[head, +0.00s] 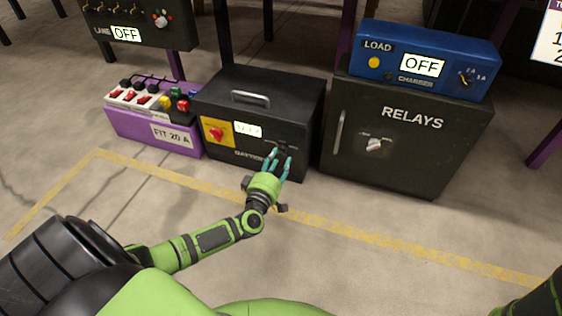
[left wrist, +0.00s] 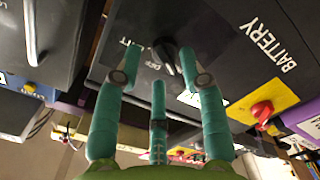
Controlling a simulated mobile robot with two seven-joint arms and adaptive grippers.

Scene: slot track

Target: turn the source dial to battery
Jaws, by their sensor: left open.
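The black battery box (head: 255,105) stands on the floor in the middle of the head view. A small dark dial (left wrist: 164,54) with white lettering beside it is on its front, at the end away from the red knob. I take it as the source dial; its setting is hard to read. My left gripper (head: 279,156) reaches the box front at that dial. In the left wrist view its teal fingers (left wrist: 160,62) are spread, with the dial between or just beyond the tips. Whether they touch it I cannot tell. My right gripper is out of view.
The battery box also has a red knob (head: 216,134) on a yellow plate and a small display (head: 247,129). The relays cabinet (head: 420,153) with its own dial stands right, under a blue charger (head: 428,60) reading OFF. A purple fuse box (head: 150,130) stands left.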

